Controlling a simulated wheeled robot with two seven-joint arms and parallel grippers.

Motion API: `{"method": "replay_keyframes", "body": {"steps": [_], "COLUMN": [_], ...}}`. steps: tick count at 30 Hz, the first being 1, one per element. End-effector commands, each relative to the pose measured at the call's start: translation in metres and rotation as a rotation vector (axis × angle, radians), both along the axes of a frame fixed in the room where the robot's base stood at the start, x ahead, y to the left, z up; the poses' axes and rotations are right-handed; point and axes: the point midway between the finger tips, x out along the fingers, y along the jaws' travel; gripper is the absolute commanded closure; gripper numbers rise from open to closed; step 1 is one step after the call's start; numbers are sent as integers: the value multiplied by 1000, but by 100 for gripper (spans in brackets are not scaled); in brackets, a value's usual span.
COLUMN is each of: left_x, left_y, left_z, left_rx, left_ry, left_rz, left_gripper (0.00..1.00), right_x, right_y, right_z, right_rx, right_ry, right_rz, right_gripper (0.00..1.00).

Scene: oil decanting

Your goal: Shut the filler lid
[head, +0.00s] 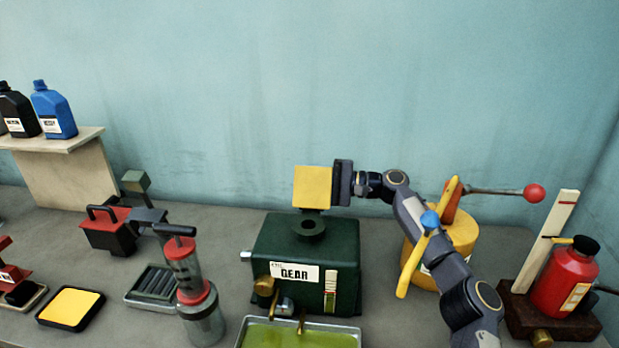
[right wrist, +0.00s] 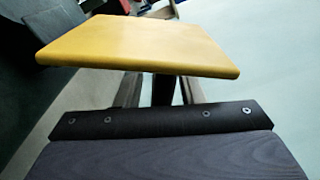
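The green tank (head: 325,262) labelled GEAR stands mid-bench in the head view. Its dark round filler neck (head: 312,228) is on top. The yellow filler lid (head: 313,187) stands raised above and behind the neck, its flat face towards me, so the filler is open. My right gripper (head: 331,184) is at the lid's right edge. In the right wrist view the yellow lid (right wrist: 140,45) lies just beyond the gripper body and covers the fingertips. Parts of the fingers show below it, with a dark piece between them; grip and contact are unclear. My left gripper is not in view.
A tray of yellow-green oil (head: 300,336) lies before the tank. A clear pump (head: 190,280) with red bands stands to its left, near a red-and-black can (head: 107,232). A yellow drum (head: 450,240) with a lever and a red bottle (head: 565,278) stand to the right.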

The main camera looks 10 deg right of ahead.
Motion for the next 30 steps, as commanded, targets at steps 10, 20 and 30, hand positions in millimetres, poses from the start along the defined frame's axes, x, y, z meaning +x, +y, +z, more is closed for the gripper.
{"method": "replay_keyframes", "body": {"steps": [10, 20, 30], "left_x": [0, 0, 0], "left_y": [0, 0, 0], "left_z": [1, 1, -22], "left_rx": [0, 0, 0], "left_ry": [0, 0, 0], "left_rz": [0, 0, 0], "left_gripper": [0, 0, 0], "right_x": [1, 1, -4], "right_y": [4, 4, 5], "right_z": [0, -1, 0], "right_rx": [0, -2, -39], "right_ry": [0, 0, -114], "right_rz": [-1, 1, 0], "right_gripper": [67, 100, 100]}}
